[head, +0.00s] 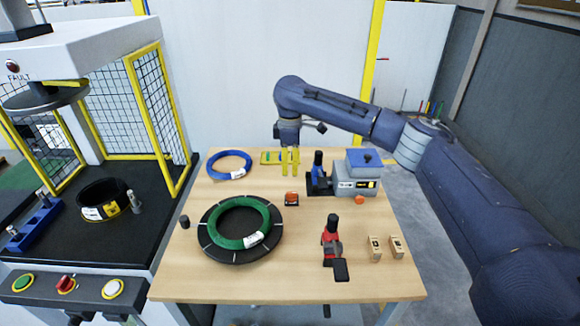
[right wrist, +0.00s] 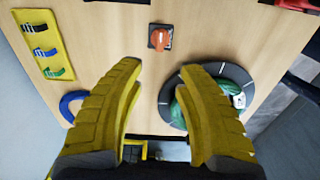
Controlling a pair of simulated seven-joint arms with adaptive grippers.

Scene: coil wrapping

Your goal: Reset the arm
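My right gripper (head: 290,162) hangs over the far middle of the wooden table, fingers pointing down. The right wrist view shows its two yellow fingers (right wrist: 160,66) spread apart with nothing between them. My right arm (head: 375,122) reaches in from the right side. My left gripper is in neither view. A green coil (head: 240,238) lies on a round black plate (head: 272,250) on the table; it is partly hidden by a finger in the right wrist view (right wrist: 232,73). A blue coil (head: 230,177) lies at the table's far left.
A yellow tray (head: 265,163) with small straps lies near my right gripper. An orange-topped block (head: 291,198) sits mid-table. A grey machine (head: 357,185) stands right, a red-and-black tool (head: 331,240) in front. A fenced station with a black coil (head: 100,190) is at left.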

